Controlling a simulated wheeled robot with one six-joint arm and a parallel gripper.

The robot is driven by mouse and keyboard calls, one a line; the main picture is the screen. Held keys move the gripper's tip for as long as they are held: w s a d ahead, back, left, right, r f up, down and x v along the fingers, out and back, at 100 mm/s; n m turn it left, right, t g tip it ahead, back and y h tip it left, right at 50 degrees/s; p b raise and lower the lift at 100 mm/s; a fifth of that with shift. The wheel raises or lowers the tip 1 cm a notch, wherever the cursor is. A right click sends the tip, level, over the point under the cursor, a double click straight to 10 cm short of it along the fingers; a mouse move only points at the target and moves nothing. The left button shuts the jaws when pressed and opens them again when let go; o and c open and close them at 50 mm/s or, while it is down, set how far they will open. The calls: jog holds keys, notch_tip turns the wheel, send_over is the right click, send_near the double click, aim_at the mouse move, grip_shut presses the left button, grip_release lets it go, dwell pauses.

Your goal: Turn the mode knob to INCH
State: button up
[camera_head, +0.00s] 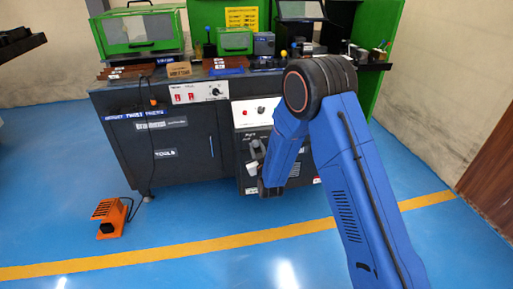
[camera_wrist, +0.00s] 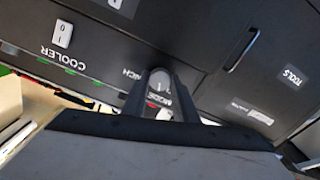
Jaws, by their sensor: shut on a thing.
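The mode knob (camera_wrist: 160,84) is a small grey round knob on a dark panel in the wrist view, with the word MODE beside it and a partly covered INCH label (camera_wrist: 132,76) to its left. My gripper (camera_wrist: 160,78) has one dark finger on each side of the knob and is shut on it. The fingers hide part of the knob, and I cannot tell which mark it points to. In the head view my gripper (camera_head: 256,158) is at the front of the machine's cabinet, and the knob cannot be made out there.
A white rocker switch (camera_wrist: 63,35) by the COOLER label is left of the knob in the wrist view. A cabinet handle (camera_wrist: 242,50) is to the right. In the head view, a white panel with a red button (camera_head: 260,110) is above my gripper; an orange foot pedal (camera_head: 110,216) stands on the floor.

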jog(key=m, duration=1.2)
jog(key=shift+d+m, duration=0.1)
jog(key=shift+m, duration=0.2)
dwell(0.4)
jog(key=o, duration=1.1)
jog(key=shift+c, duration=0.2)
jog(key=v, duration=1.7)
jog(key=shift+s, duration=0.25)
jog(key=shift+w+d+r, duration=0.1)
jog(key=shift+r, duration=0.05)
